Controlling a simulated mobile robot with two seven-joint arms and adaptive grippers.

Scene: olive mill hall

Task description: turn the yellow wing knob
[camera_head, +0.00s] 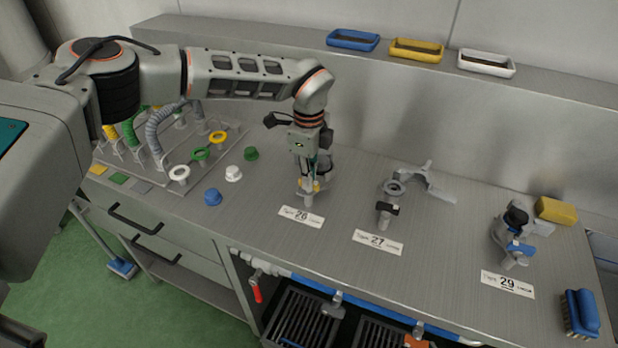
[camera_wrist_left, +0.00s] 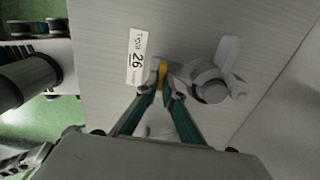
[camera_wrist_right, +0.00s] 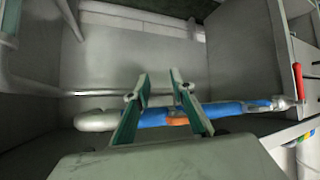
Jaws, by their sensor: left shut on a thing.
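The yellow wing knob (camera_head: 310,186) is on a grey fitting on the metal counter, behind the label with 26 (camera_head: 301,217). My left gripper (camera_head: 308,180) points down over it from above and is shut on the knob. In the left wrist view the yellow knob (camera_wrist_left: 162,72) shows between the two fingertips (camera_wrist_left: 161,90), with the grey fitting (camera_wrist_left: 212,85) beside it. My right gripper (camera_wrist_right: 160,95) is open and empty in its wrist view, above a blue bar (camera_wrist_right: 165,117). It does not show in the head view.
A fitting with a black knob (camera_head: 388,208) stands by label 27, and one with a blue knob (camera_head: 519,247) by label 29. Coloured caps and rings lie left of my left gripper. A yellow sponge (camera_head: 556,210) and blue brush (camera_head: 580,312) are at the right.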

